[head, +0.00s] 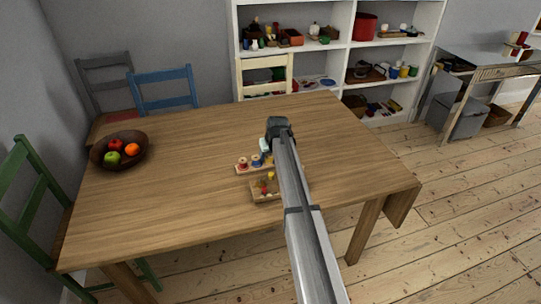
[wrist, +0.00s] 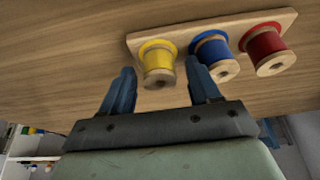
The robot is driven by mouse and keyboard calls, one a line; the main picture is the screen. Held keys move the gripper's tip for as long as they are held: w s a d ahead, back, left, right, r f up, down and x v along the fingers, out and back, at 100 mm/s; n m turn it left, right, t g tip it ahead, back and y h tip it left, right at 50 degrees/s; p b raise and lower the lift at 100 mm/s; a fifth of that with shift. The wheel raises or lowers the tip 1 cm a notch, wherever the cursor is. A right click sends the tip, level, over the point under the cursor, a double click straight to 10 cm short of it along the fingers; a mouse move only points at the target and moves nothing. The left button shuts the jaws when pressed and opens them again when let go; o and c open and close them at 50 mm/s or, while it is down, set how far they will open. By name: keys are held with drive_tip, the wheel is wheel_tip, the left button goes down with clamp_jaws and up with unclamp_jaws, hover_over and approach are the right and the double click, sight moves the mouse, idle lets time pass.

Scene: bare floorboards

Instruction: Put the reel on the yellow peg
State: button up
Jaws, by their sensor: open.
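A reel with yellow thread and pale wooden ends (wrist: 158,62) stands at one end of a narrow wooden board (wrist: 143,38), with any peg beneath it hidden. In the wrist view my gripper (wrist: 159,69) is open, its two blue fingers apart on either side of the yellow reel. I cannot tell whether either finger touches it. In the head view my gripper's pale green hand (head: 264,145) is over the right end of the board (head: 243,169). The yellow reel (head: 269,158) is small and partly hidden there.
A blue reel (wrist: 211,51) and a red reel (wrist: 265,45) stand on the same board, the blue one close to a finger. A wooden tray (head: 257,197) with several small items lies in front. A fruit bowl (head: 97,158) stands left. The tabletop between is clear.

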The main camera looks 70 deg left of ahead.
drive_tip(key=shift+r, duration=3.45)
drive_tip(key=shift+w, duration=0.1)
